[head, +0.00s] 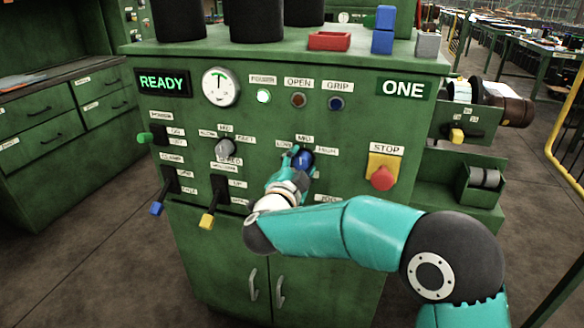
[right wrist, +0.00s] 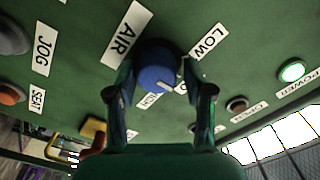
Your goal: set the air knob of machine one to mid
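The blue air knob (head: 306,160) is on the front panel of green machine one. In the right wrist view the knob (right wrist: 157,78) sits between the AIR label (right wrist: 127,33) and the partly hidden scale labels. LOW (right wrist: 208,42) is readable there. A pale mark shows on the knob's lower edge, but its exact setting is hard to tell. My right gripper (head: 293,160) reaches the knob from the front. Its two fingers (right wrist: 157,64) are on opposite sides of the knob and appear closed against it. My left gripper is not in view.
A grey knob (head: 225,147) and levers with blue (head: 157,208) and yellow (head: 207,220) tips are left of my right arm. A red stop button (head: 383,178) is close above the forearm. The READY display (head: 163,83) is lit.

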